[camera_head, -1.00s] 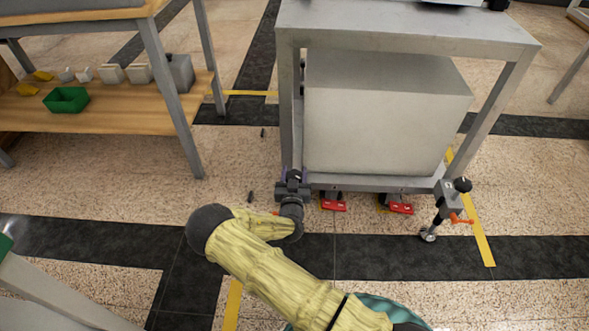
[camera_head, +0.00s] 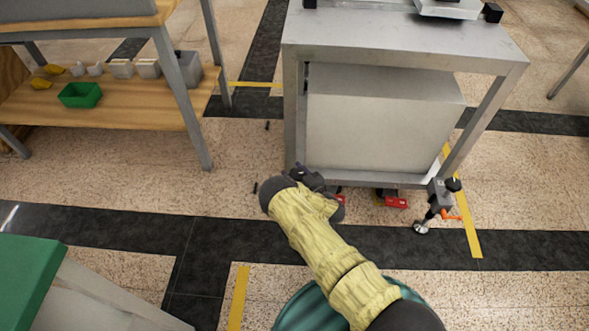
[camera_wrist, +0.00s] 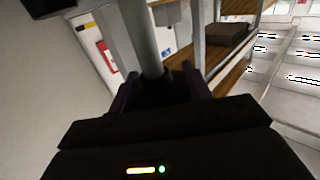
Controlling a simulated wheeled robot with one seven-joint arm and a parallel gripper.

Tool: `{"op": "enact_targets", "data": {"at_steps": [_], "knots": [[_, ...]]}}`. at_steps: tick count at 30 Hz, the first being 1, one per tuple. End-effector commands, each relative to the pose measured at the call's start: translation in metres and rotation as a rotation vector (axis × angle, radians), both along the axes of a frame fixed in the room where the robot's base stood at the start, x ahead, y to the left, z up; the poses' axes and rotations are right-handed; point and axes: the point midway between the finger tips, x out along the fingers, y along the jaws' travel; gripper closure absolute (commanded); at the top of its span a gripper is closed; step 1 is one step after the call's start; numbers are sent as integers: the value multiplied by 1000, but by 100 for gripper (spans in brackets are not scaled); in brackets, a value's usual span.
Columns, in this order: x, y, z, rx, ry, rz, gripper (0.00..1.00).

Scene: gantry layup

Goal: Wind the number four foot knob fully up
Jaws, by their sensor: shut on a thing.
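My gripper (camera_head: 308,178) is at the near left leg of the grey metal stand (camera_head: 400,30). In the wrist view, its two dark fingers (camera_wrist: 163,97) are closed from both sides on a dark foot knob (camera_wrist: 163,88), with a grey rod rising above it. In the head view my wrist hides this knob and its foot. Another foot, at the near right leg, shows a black knob (camera_head: 454,185), an orange lever (camera_head: 451,216) and a round pad (camera_head: 420,228) at floor level. I see no number on either knob.
Red-tabbed castors (camera_head: 396,202) sit under the stand's front edge, and a large pale box (camera_head: 375,135) fills its inside. A wooden shelf bench (camera_head: 110,113) with a green bin (camera_head: 80,95) stands at left. A green-topped table (camera_head: 25,270) is at near left.

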Motion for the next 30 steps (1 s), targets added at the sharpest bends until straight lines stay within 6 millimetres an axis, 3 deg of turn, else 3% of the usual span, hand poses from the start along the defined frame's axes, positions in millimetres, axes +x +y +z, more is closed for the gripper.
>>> {"op": "enact_targets", "data": {"at_steps": [15,16,19,30], "knots": [[0,0,0,-2,-2,29,74],[0,1,0,-2,-2,29,47],[0,1,0,-1,-1,29,29],[-1,-2,1,-1,-1,28,29]]}}
